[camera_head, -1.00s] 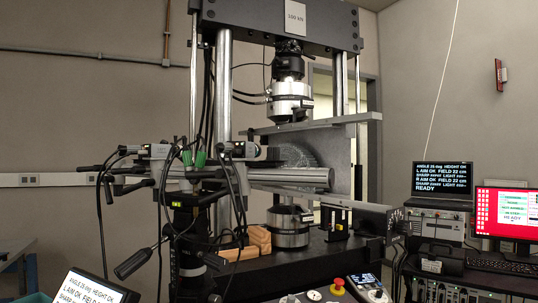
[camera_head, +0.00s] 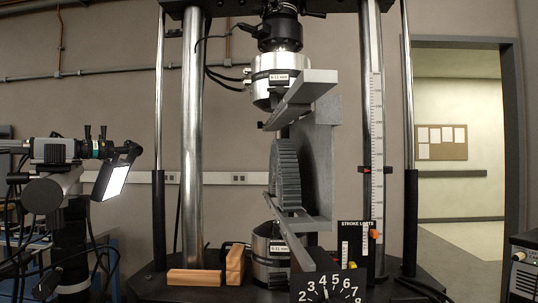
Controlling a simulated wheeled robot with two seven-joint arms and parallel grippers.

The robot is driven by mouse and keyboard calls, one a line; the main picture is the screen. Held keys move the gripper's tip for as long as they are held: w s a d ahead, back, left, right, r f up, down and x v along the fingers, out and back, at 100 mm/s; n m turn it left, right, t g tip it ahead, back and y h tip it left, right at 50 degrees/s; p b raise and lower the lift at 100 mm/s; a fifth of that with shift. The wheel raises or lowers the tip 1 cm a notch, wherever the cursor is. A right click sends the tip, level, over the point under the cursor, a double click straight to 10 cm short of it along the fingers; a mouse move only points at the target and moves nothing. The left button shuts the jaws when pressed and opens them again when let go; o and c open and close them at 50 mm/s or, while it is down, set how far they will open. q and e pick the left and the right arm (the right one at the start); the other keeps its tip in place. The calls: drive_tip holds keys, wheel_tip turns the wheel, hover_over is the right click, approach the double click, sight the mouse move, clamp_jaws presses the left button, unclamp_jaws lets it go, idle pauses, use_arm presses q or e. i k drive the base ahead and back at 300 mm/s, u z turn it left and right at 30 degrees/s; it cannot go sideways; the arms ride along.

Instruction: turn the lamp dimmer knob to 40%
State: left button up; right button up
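A black dial plate (camera_head: 327,287) with white numbers from 2 to 8 stands at the bottom edge of the head view. The frame cuts off its lower part, so I cannot tell its setting or whether it is the lamp dimmer. A small lamp panel (camera_head: 110,181) glows white on the camera rig at the left. Neither of my grippers is in view.
Steel columns (camera_head: 193,130) flank the specimen. Wooden blocks (camera_head: 196,277) lie on the machine base at left of the lower grip. A stroke limits panel (camera_head: 357,243) stands behind the dial. A camera rig (camera_head: 62,170) with cables fills the left side. A doorway opens at right.

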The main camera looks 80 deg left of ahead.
sight(116, 156)
drive_tip(key=u, duration=4.15)
